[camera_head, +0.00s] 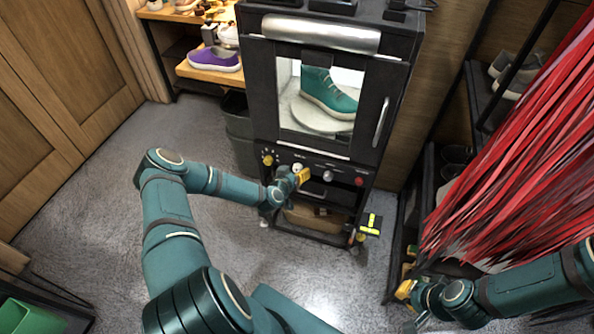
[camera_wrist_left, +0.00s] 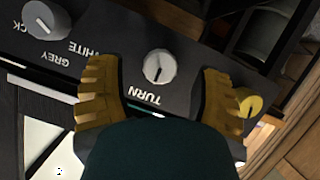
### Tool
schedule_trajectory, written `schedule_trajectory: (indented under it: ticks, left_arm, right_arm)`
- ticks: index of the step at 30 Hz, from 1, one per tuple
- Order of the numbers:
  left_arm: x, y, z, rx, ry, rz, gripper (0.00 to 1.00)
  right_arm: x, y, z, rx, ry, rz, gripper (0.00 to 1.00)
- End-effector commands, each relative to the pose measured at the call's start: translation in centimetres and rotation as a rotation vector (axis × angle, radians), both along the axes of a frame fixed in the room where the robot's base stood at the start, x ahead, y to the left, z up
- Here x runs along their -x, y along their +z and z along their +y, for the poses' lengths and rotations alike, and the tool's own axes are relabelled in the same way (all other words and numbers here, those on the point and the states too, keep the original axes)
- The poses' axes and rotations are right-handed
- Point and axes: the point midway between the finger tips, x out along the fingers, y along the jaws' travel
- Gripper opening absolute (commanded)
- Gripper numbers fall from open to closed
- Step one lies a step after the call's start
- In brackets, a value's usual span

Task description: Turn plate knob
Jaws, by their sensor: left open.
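The plate knob, a pale round dial (camera_wrist_left: 159,66) marked TURN, sits on the machine's dark front panel. It also shows in the head view (camera_head: 297,167). My left gripper (camera_wrist_left: 157,80) is open, its yellow fingers on either side of the knob in the wrist picture. I cannot tell whether they touch it. In the head view my left gripper (camera_head: 301,177) is just below the knob. The round plate (camera_head: 300,116) behind the machine's window carries a teal sneaker (camera_head: 328,92). My right gripper (camera_head: 408,292) is low at the right, away from the panel; its opening is unclear.
A yellow knob (camera_wrist_left: 250,103) and a grey-scale knob (camera_wrist_left: 42,18) flank the TURN knob. A red button (camera_head: 359,181) is farther right. A purple shoe (camera_head: 214,58) stands on a shelf at the back left. Red strips (camera_head: 520,150) hang at the right.

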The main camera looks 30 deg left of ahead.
Motion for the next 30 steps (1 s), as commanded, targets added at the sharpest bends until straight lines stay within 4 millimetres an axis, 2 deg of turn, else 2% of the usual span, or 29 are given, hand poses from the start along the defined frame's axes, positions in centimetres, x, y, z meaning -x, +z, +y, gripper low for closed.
schedule_trajectory:
  ticks: [6, 16, 17, 18, 22, 30]
  left_arm:
    - [-1.7, -0.8, 0.2, -0.001, 0.0, 0.0, 0.65]
    - [-2.0, -0.8, 0.3, -0.001, -0.001, 0.001, 0.65]
    - [-2.0, -0.8, 0.3, -0.001, -0.001, 0.001, 0.6]
    - [-2.0, -0.8, 0.3, -0.001, -0.001, 0.001, 0.46]
    - [-2.0, -0.8, 0.3, -0.001, -0.001, 0.001, 0.0]
    - [-2.0, -0.7, 0.2, -0.014, -0.003, 0.004, 0.0]
  right_arm:
    - [0.1, -0.4, 0.0, 0.0, 0.002, 0.002, 0.0]
    - [0.1, -0.4, 0.0, 0.0, 0.002, 0.003, 0.0]
    - [0.1, -0.4, 0.0, 0.0, 0.002, 0.003, 0.0]
    - [0.1, -0.4, 0.0, 0.0, 0.002, 0.003, 0.0]
    - [0.1, -0.4, 0.0, 0.0, 0.002, 0.002, 0.0]
    - [0.1, -0.2, 0.0, 0.0, 0.001, 0.003, 0.0]
